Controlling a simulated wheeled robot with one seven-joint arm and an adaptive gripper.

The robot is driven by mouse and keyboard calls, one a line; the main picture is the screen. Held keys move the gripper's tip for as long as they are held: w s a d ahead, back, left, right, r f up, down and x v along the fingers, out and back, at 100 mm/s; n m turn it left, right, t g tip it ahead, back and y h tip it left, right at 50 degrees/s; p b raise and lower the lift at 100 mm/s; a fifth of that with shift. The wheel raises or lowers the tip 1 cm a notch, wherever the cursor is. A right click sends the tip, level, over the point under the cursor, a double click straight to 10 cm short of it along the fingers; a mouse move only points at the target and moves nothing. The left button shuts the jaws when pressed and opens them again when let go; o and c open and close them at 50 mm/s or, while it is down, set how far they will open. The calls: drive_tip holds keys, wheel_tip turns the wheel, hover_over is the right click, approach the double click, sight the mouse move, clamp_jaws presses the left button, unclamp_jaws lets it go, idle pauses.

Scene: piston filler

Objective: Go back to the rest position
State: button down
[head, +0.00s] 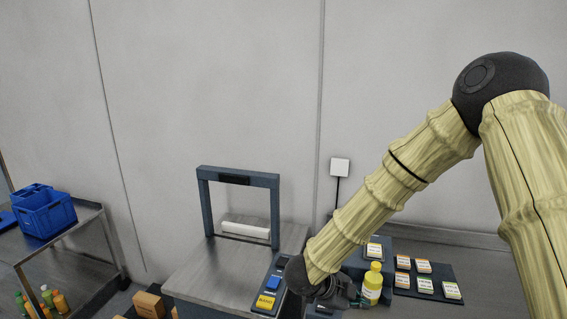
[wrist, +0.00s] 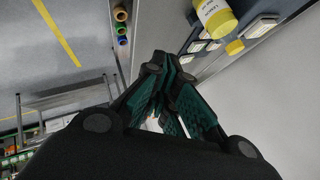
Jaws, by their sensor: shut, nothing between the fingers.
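My gripper (wrist: 165,90) shows in the wrist view with its teal-padded fingers drawn together and nothing between them. In the head view my arm reaches down from the right, and its end is low near the control panel (head: 268,290) with blue and yellow buttons. The bottle also shows at the top of the wrist view (wrist: 214,16).
A blue-grey frame (head: 203,205) with a white roll (head: 246,229) stands on the grey table (head: 205,265). A dark mat (head: 455,272) with several labelled cards lies at right. Blue crates (head: 45,215) sit on a cart at left. A pale wall is behind.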

drive_tip(key=s+d+f+n+t+y+b, duration=0.1)
drive_tip(key=s+f+n+b, duration=0.2)
drive_tip(key=f, duration=0.5)
drive_tip(key=s+d+f+n+y, duration=0.1)
drive_tip(key=s+f+n+y, duration=0.15)
drive_tip(key=f+n, duration=0.45)
drive_tip(key=s+d+f+n+t+y+b, duration=0.15)
drive_tip(key=s+f, duration=0.25)
drive_tip(key=f, duration=0.6)
drive_tip(key=s+f+n+g+y+b, duration=0.1)
drive_tip(key=s+f+n, duration=0.4)
drive_tip(key=s, duration=0.7)
drive_tip(key=s+f+n+g+y+b, duration=0.2)
drive_tip(key=s+f+n+g, duration=0.2)
drive_tip(key=s, duration=0.9)
wheel_tip(320, 180, down, 4)
drive_tip(key=shift+r+n+g+y+b, duration=0.2)
drive_tip(key=shift+n+g+y+b, duration=0.15)
drive_tip(key=shift+n, duration=0.7)
drive_tip(key=shift+a, duration=0.1)
idle(0.5)
